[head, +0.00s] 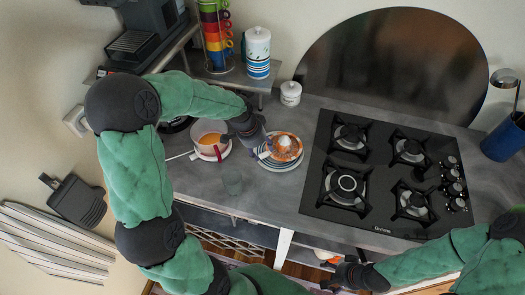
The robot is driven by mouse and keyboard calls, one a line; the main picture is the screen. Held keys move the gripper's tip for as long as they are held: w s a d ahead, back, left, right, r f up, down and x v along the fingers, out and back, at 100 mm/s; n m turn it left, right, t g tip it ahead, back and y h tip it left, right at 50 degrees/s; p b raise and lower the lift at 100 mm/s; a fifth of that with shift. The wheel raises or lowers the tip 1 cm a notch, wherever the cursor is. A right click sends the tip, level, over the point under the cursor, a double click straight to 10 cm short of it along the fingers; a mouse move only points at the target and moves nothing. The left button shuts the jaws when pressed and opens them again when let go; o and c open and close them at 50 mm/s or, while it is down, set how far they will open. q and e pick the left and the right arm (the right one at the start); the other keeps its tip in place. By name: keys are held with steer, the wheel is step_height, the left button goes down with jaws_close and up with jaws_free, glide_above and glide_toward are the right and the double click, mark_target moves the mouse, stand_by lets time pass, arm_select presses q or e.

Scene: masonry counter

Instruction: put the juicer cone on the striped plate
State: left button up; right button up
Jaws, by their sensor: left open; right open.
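The juicer cone (285,142), a small white cone in an orange-brown dish, sits on the striped plate (277,167), a pale plate with ringed edges. Whether the dish belongs to the cone I cannot tell. My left gripper (265,150) is open at the left side of the dish, very close to it. Whether it touches the dish I cannot tell. My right gripper (328,277) is open and low at the front, below the counter edge, near an orange and white thing (326,256).
A bowl of orange liquid (210,139) stands left of the plate. A gas hob (385,180) fills the right. A white lidded jar (290,93) stands behind the plate, and a coffee machine (142,35) is at back left.

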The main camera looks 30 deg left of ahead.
arm_select(q)
steer(key=p+v, duration=0.1)
steer(key=v, duration=0.7)
steer(key=shift+r, duration=0.3)
